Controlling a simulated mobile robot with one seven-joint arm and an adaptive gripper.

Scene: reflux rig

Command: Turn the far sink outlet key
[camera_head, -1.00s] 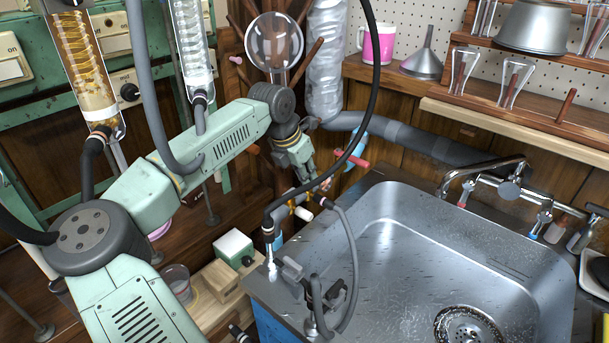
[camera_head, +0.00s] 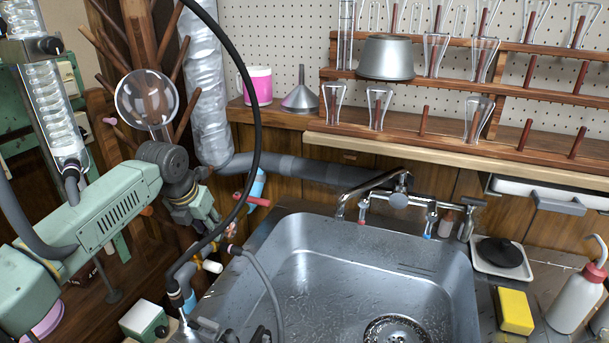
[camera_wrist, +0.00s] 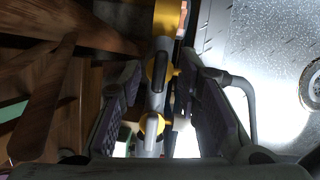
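In the wrist view a pipe (camera_wrist: 155,100) with yellow fittings runs between my fingers. It carries a dark key (camera_wrist: 158,72) and a pale grey key (camera_wrist: 150,131) nearer the palm. My gripper (camera_wrist: 160,82) is open, with one finger on each side of the pipe and a gap to the dark key. In the head view my gripper (camera_head: 212,226) reaches down beside the sink's left rim, its fingers partly hidden by a black hose. A white handle (camera_head: 211,266) shows just below it. Which key is the far outlet's is unclear.
The steel sink (camera_head: 330,265) lies to the right, with a tap (camera_head: 398,198) at its back. A red handle (camera_head: 252,199) stands right of my gripper. A grey hose (camera_head: 268,285) hangs at the sink's edge. A round glass flask (camera_head: 146,99) is close behind my arm.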

